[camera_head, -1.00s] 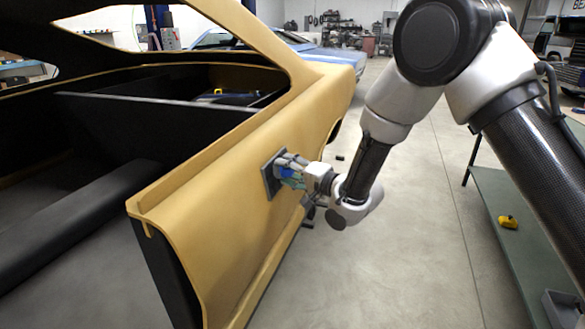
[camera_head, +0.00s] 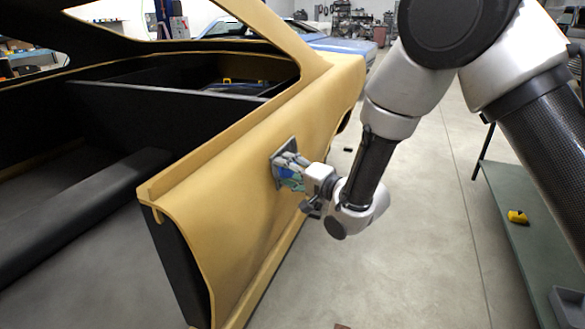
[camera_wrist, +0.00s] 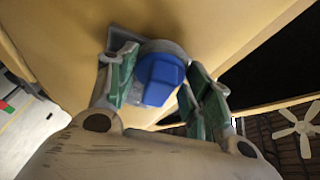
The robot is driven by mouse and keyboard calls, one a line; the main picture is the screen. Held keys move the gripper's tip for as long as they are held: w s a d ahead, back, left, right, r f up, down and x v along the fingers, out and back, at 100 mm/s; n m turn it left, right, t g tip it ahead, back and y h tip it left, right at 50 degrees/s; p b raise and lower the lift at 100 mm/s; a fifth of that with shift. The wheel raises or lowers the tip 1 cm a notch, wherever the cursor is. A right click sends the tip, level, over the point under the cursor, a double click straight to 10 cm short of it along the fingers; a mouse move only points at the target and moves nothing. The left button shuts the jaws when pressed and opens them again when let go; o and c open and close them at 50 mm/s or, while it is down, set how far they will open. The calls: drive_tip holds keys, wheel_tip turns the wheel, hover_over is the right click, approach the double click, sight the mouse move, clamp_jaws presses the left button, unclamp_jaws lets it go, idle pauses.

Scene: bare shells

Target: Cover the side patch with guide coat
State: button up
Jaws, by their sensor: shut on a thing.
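The side patch is a dark grey square (camera_head: 276,164) on the outer side of the tan car shell (camera_head: 225,215). A grey corner of it also shows in the wrist view (camera_wrist: 118,36). My gripper (camera_head: 290,172) is in front of it and hides much of it. In the wrist view my gripper (camera_wrist: 160,78) has its green-padded fingers shut around a blue knob (camera_wrist: 163,76) on a round grey applicator (camera_wrist: 166,47). The applicator's face is toward the patch. It is against it or very close; I cannot tell which. Any coat on the hidden area cannot be seen.
A blue car (camera_head: 335,46) is behind the shell. Clear concrete floor (camera_head: 430,220) lies between shell and bench.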

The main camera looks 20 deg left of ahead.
drive_tip(key=shift+s, duration=0.85)
drive_tip(key=shift+d, duration=0.1)
drive_tip(key=shift+s+d+r, duration=0.1)
drive_tip(key=shift+d+r, duration=0.05)
drive_tip(key=shift+d, duration=0.8)
drive_tip(key=shift+s+d+r, duration=0.1)
drive_tip(key=shift+d+r, duration=0.1)
drive_tip(key=shift+d, duration=0.75)
drive_tip(key=shift+s+d+r, duration=0.1)
drive_tip(key=shift+d+r, duration=0.05)
drive_tip(key=shift+d, duration=0.8)
drive_tip(key=shift+d, duration=0.1)
drive_tip(key=shift+s+d+r, duration=0.1)
drive_tip(key=shift+d+r, duration=0.05)
drive_tip(key=shift+d, duration=0.55)
drive_tip(key=shift+d+r, duration=0.15)
drive_tip(key=shift+d, duration=0.5)
